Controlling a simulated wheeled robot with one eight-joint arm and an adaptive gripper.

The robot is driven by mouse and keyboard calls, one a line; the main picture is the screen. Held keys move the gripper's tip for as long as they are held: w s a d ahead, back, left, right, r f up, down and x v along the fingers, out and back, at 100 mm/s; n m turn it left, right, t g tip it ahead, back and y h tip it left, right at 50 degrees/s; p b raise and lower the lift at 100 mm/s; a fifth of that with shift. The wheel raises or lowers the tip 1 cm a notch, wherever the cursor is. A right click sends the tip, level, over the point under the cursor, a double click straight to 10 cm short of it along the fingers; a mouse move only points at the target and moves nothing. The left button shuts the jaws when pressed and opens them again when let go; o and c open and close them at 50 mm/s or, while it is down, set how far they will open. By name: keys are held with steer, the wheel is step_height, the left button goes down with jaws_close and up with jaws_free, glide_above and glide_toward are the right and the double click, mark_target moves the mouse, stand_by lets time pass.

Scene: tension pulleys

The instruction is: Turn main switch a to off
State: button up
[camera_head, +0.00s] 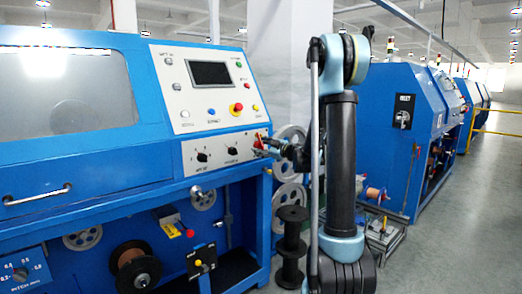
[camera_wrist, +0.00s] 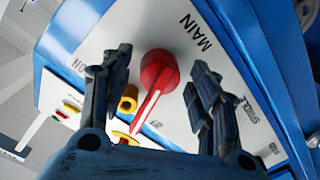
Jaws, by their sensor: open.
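The red main switch (camera_wrist: 160,72) is a round knob with a long handle bearing a white stripe, on a light grey panel marked MAIN. In the wrist view the handle points down and slightly left. My gripper (camera_wrist: 161,62) is open, with one dark finger on each side of the red switch. Gaps show between the switch and both fingers, so it is not clamped. In the head view the red switch (camera_head: 261,139) sits at the right end of the lower panel, with my gripper (camera_head: 276,145) just right of it, partly covering it.
A yellow part (camera_wrist: 128,104) lies close to the left finger. Black knobs (camera_head: 203,157) sit left of the switch, and a red emergency button (camera_head: 237,108) is above. Black spools (camera_head: 291,240) stand below my gripper. The floor (camera_head: 445,240) at right is open.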

mark_target(261, 135)
steer(key=v, duration=1.2)
steer(key=shift+w, duration=0.1)
steer(key=c, duration=0.6)
steer(key=shift+w+d+r+m, duration=0.1)
steer(key=shift+d+m, duration=0.05)
steer(key=shift+m, duration=0.15)
steer(key=c, duration=0.5)
steer(key=shift+w+d+r+m, duration=0.15)
steer(key=shift+w+r+m, duration=0.1)
steer(key=shift+m, duration=0.35)
jaws_close()
steer(key=w+d+r+m+g+y, duration=0.25)
steer(key=w+d+r+m, duration=0.3)
steer(key=m, duration=1.15)
steer(key=shift+g, duration=0.25)
steer(key=shift+w+a+f, duration=0.2)
steer(key=shift+w+a, duration=0.2)
steer(key=shift+a, duration=1.45)
steer(key=shift+w+a+f, duration=0.2)
steer(key=shift+w+a, duration=0.15)
steer(key=shift+a, duration=1.55)
steer(key=shift+w+a+f, duration=0.2)
steer(key=shift+w+a, duration=0.2)
steer(key=shift+a, duration=1.45)
